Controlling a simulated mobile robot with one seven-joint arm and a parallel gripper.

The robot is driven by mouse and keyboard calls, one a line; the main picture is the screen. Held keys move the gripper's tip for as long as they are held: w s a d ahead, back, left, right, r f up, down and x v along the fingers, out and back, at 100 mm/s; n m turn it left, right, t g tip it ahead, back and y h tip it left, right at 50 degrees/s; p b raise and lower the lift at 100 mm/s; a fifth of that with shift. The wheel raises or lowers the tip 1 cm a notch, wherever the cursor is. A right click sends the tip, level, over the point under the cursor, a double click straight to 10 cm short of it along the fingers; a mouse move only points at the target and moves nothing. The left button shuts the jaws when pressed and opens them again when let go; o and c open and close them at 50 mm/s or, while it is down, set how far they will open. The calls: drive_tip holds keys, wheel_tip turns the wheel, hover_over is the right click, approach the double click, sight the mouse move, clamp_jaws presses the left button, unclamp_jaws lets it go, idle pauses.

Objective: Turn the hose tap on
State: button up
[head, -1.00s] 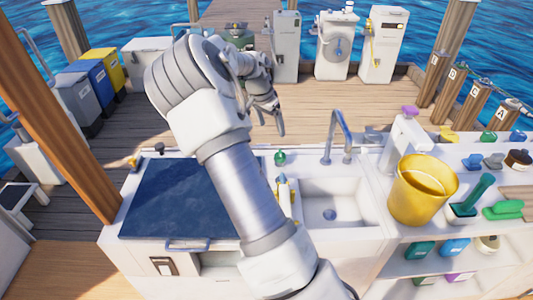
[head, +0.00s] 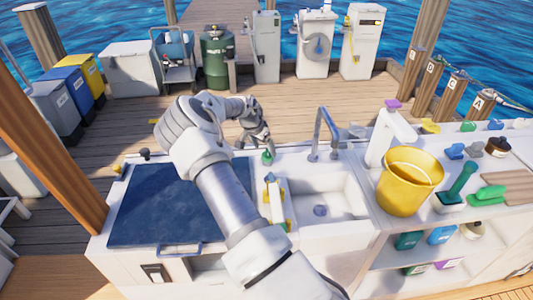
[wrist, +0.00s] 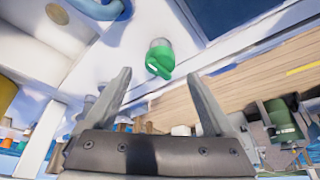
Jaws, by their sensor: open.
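A small green-handled fitting (head: 267,157), which looks like the hose tap, stands on the back edge of the white counter, left of the sink. In the wrist view its green handle (wrist: 159,62) lies just beyond the fingertips, roughly centred between them. My gripper (head: 257,143) hangs just behind and above it in the head view. In the wrist view my gripper (wrist: 157,78) is open, with nothing between its fingers. I cannot tell from these frames whether a finger touches the handle.
The sink (head: 325,197) with its tall faucet (head: 328,130) lies to the right. A yellow bucket (head: 409,182) stands farther right. A dark blue hatch cover (head: 175,205) fills the left of the counter.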

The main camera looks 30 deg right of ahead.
sight(269, 153)
drive_tip(key=shift+x, duration=1.95)
drive_tip(key=c, duration=1.4)
